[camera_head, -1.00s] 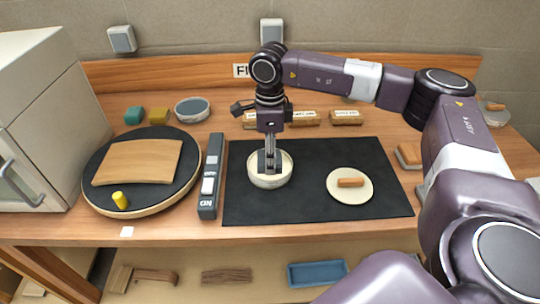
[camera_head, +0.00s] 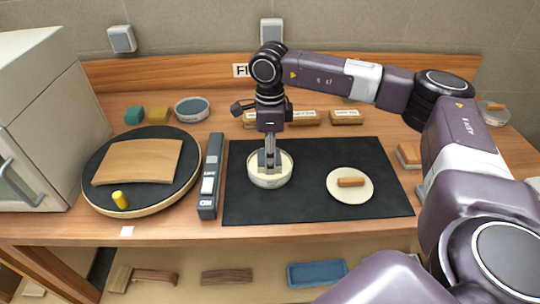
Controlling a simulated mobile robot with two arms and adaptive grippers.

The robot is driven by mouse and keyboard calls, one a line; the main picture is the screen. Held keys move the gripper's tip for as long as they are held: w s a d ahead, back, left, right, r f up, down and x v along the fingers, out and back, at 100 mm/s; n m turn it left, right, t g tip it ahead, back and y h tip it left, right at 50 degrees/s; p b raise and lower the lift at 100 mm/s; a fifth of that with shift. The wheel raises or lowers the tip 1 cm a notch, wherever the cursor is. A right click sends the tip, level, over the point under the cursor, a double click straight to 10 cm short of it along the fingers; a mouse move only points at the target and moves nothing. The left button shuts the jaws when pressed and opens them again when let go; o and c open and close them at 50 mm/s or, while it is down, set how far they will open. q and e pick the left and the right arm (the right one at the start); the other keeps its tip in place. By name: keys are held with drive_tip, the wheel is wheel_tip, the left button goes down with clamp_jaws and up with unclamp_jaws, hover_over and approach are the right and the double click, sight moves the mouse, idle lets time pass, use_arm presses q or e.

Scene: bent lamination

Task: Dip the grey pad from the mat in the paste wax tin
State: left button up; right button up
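The paste wax tin (camera_head: 285,178), a round cream-coloured tin, stands open near the left end of the black mat (camera_head: 318,205). My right gripper (camera_head: 270,163) reaches down into it from above. Its fingers are close together around a small grey piece, which looks like the grey pad (camera_head: 263,160). The lower end of the pad is inside the tin, and its contact with the wax is hard to make out. No other grey pad lies on the mat. My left gripper is out of view.
A cream disc with an orange-brown block (camera_head: 350,182) lies on the mat's right. Left of the mat are a long grey switch unit (camera_head: 209,185) and a round board (camera_head: 145,207) bearing a curved wooden sheet. Labelled wooden blocks (camera_head: 304,118) stand behind. The mat's front is clear.

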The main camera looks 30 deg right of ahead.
drive_tip(key=shift+r+p, duration=2.25)
drive_tip(key=shift+r, duration=1.25)
